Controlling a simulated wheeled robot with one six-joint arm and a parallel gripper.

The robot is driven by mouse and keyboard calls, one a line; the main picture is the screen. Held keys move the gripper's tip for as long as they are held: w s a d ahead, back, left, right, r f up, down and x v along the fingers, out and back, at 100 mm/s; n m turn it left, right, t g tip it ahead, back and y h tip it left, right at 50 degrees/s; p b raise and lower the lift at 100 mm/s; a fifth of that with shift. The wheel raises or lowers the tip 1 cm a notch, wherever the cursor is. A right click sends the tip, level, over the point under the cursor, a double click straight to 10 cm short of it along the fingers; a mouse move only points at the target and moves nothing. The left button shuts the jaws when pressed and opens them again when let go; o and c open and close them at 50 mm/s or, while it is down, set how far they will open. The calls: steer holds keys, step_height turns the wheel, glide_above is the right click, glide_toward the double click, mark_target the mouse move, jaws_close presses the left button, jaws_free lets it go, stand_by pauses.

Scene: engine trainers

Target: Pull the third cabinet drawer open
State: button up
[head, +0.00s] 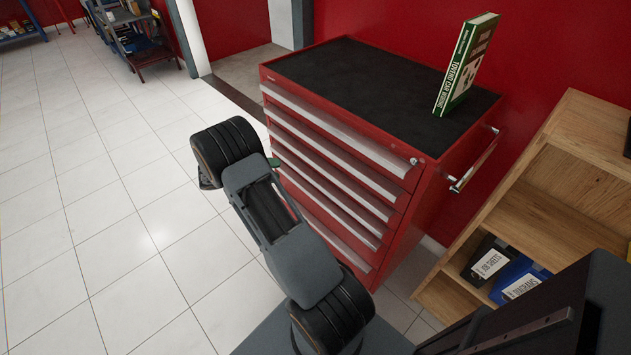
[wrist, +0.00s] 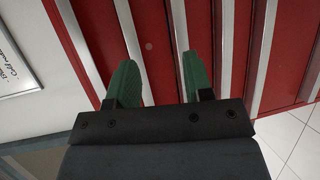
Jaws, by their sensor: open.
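The red cabinet (head: 425,205) stands by the red wall with a black top. Its front has several drawers with pale strip handles, all looking closed. The third drawer from the top (head: 331,180) is partly in view, its left part near my arm. My gripper (wrist: 156,75) is open, with two green fingers pointing at the red drawer fronts (wrist: 150,22). Nothing is between the fingers but a view of a red front. Each fingertip overlaps a pale strip in the wrist view; I cannot tell whether they touch. In the head view only a bit of green finger (head: 274,162) shows beside my arm.
A green book (head: 466,65) stands on the cabinet top. A side handle (head: 475,168) sticks out on the cabinet's right. A wooden shelf (head: 545,195) with binders stands at the right. The tiled floor (head: 90,190) to the left is clear.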

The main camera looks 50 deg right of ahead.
mark_target(318, 169)
step_height(318, 169, down, 6)
steer(key=d+h+b, duration=0.1)
steer(key=d+h, duration=0.1)
steer(key=x, duration=1.2)
steer(key=shift+w+d, duration=0.1)
steer(key=shift+d, duration=0.4)
steer(key=shift+c, duration=0.5)
steer(key=shift+f, duration=0.1)
jaws_close()
